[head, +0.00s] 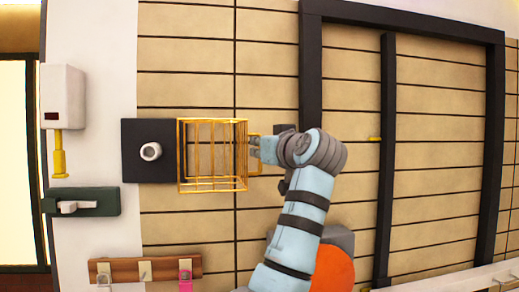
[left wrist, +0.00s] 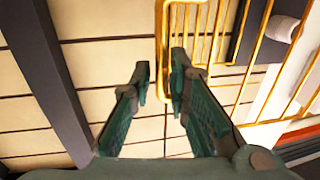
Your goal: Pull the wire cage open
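The yellow wire cage (head: 213,120) sits just right of a dark square plate (head: 129,172) on the wall. A white round knob (head: 150,152) on the plate is uncovered. The cage's wire handle sticks out on its right side. My left gripper (head: 256,150) is at that handle. In the left wrist view, its two fingers (left wrist: 161,72) stand apart, with the wire handle (left wrist: 159,40) between their tips, closer to the right finger. I cannot tell whether a finger touches it. The cage wires (left wrist: 270,62) and the knob (left wrist: 283,28) show at upper right. My right gripper is not in view.
Left of the plate are a white box (head: 63,90) with a yellow part below it and a dark green plate (head: 100,202) with a light lever. A wooden hook rail (head: 125,270) is below. A dark door frame (head: 311,70) stands to the right.

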